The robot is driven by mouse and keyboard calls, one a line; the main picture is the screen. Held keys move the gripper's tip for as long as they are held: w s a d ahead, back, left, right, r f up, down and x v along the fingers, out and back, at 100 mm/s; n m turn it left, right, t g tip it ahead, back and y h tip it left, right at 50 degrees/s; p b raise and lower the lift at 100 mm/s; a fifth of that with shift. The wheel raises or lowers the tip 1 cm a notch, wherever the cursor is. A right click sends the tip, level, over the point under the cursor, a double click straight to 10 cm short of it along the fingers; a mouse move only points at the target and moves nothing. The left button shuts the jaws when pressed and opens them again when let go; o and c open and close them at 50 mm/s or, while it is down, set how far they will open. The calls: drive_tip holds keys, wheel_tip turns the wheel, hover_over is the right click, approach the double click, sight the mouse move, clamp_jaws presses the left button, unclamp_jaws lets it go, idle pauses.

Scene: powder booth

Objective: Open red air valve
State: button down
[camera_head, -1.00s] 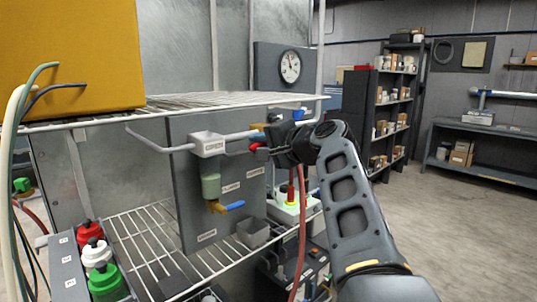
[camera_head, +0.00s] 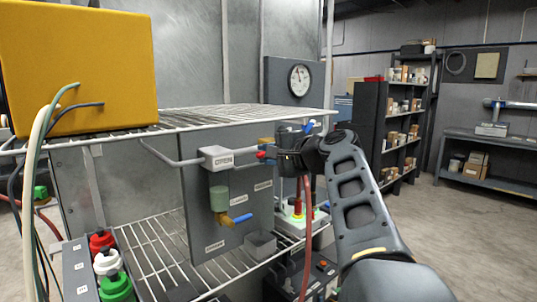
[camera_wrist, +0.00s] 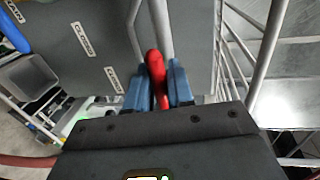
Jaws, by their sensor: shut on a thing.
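The red air valve handle (camera_wrist: 156,70) sits between the two blue fingers of my gripper (camera_wrist: 159,88) in the wrist view, and the fingers are shut on it. In the head view only a small red end of the handle (camera_head: 261,155) shows, left of my gripper (camera_head: 275,156). The valve is on the grey pipe along a grey panel (camera_head: 215,190) under the wire shelf. The valve body is mostly hidden by my gripper.
A wire shelf (camera_head: 200,118) lies just above my gripper, with a yellow box (camera_head: 75,65) on it. A blue-handled valve (camera_head: 240,218) and a grey cup (camera_head: 260,244) are below. A red hose (camera_head: 307,235) hangs beside my arm. The floor at right is clear.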

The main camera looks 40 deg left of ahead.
drive_tip(key=c, duration=1.2)
unclamp_jaws()
drive_tip(key=shift+w, duration=0.1)
drive_tip(key=shift+o, duration=0.2)
drive_tip(key=shift+d, duration=0.1)
drive_tip(key=v, duration=0.7)
drive_tip(key=shift+d+b, duration=0.3)
drive_tip(key=shift+b, duration=0.1)
